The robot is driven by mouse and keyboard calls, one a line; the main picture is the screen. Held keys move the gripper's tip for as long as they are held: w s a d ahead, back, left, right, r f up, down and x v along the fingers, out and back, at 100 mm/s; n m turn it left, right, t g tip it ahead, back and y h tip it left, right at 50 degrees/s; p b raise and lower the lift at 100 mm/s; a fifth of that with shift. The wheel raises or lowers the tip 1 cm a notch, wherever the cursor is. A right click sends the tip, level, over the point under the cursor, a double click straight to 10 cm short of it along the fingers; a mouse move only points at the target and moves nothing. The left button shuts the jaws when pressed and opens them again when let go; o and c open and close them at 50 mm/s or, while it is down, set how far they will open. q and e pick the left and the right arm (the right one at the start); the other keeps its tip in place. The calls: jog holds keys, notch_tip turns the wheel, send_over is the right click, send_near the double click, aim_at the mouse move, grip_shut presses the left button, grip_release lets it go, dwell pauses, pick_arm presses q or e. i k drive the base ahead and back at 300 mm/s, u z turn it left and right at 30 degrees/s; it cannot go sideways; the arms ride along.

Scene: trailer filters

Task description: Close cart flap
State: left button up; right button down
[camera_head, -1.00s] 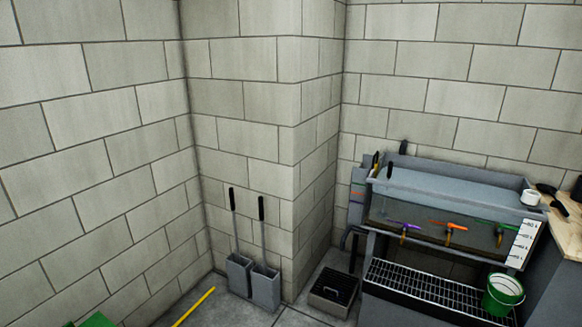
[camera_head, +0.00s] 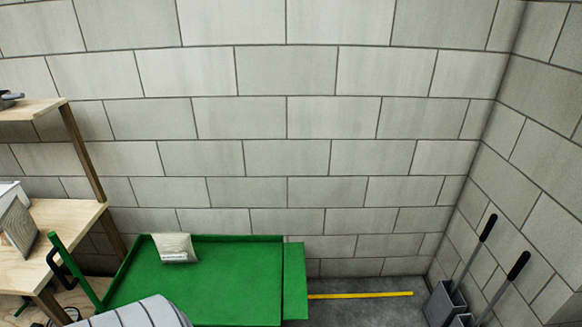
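The green cart (camera_head: 235,285) stands against the back wall at the bottom of the head view. Its flat bed has low raised rims at the left and back. A narrow green flap (camera_head: 295,282) runs along the cart's right end; it appears folded outward, not standing up as a wall, though its exact angle is hard to tell. A small whitish packet (camera_head: 174,248) lies at the bed's back left. Neither of my grippers is in view.
A wooden shelf unit (camera_head: 75,225) stands at the left, beside the cart's green handle (camera_head: 75,268). A grey ribbed rounded thing (camera_head: 140,313) covers the cart's front left. A yellow bar (camera_head: 360,295) lies on the floor right of the flap. Grey long-handled bins (camera_head: 445,303) stand at the right.

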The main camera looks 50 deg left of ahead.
aim_at(296, 307)
jog(key=u, duration=1.05)
jog(key=i, duration=0.95)
jog(key=u, duration=0.95)
jog(key=i, duration=0.25)
jog(key=u, duration=0.1)
